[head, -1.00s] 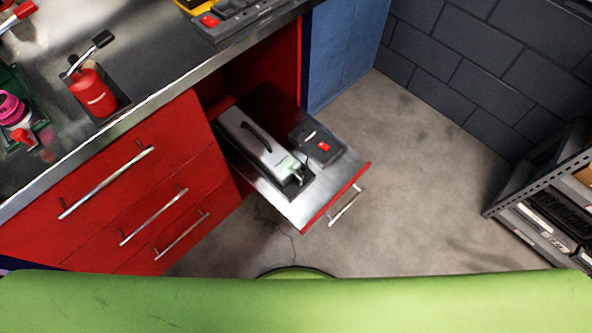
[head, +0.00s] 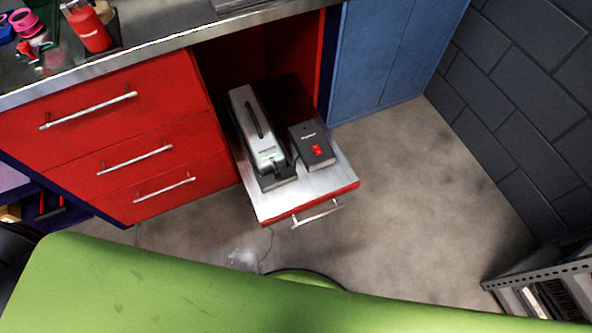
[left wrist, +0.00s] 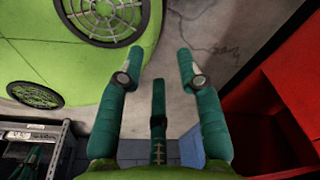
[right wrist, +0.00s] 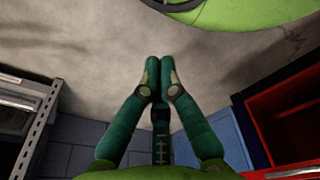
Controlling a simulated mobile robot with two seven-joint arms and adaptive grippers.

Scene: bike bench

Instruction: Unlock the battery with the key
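The silver-grey battery (head: 245,115), with a black handle along its top, lies on a black dock (head: 275,181) on the pulled-out drawer shelf (head: 315,187). A small greenish mark and a dark fitting show at its near end. I cannot make out a separate key. Neither gripper is in the head view. In the left wrist view my left gripper (left wrist: 160,66) is open and empty over the floor. In the right wrist view my right gripper (right wrist: 159,66) has its fingers together with nothing between them. Both are well away from the battery.
A dark box with a red switch (head: 308,152) sits right of the battery. The drawer's handle (head: 317,214) sticks out in front. Red closed drawers (head: 130,150) stand left, a blue cabinet (head: 385,60) behind right. A metal rack (head: 540,280) is at lower right. The floor between is clear.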

